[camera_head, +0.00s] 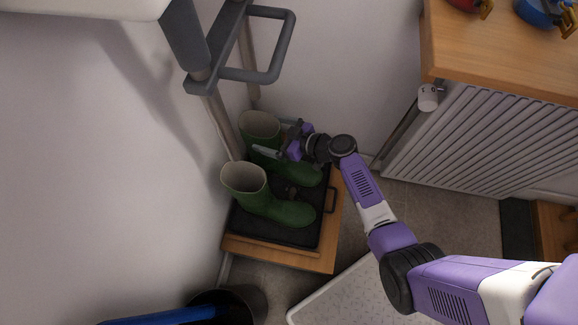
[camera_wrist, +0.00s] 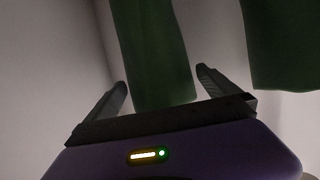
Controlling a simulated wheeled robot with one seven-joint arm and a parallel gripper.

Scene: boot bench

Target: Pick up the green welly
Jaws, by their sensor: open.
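Two green wellies stand upright on a black tray (camera_head: 245,228). The far welly (camera_head: 259,124) is partly hidden by my gripper, and the near welly (camera_head: 270,204) shows whole. My gripper (camera_head: 276,137) is open at the far welly's shaft, with one finger on its near side and one towards its far side. In the wrist view a green shaft (camera_wrist: 157,50) rises between the spread fingertips of my gripper (camera_wrist: 163,78). Another green shaft (camera_wrist: 282,45) is outside the right finger. I cannot tell whether the fingers touch the welly.
The tray sits on a low wooden bench (camera_head: 285,256) against the wall. A grey rail frame (camera_head: 243,76) stands above and behind the wellies. A radiator (camera_head: 480,140) and wooden top (camera_head: 500,50) are at right. A dark bin (camera_head: 246,300) stands in front.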

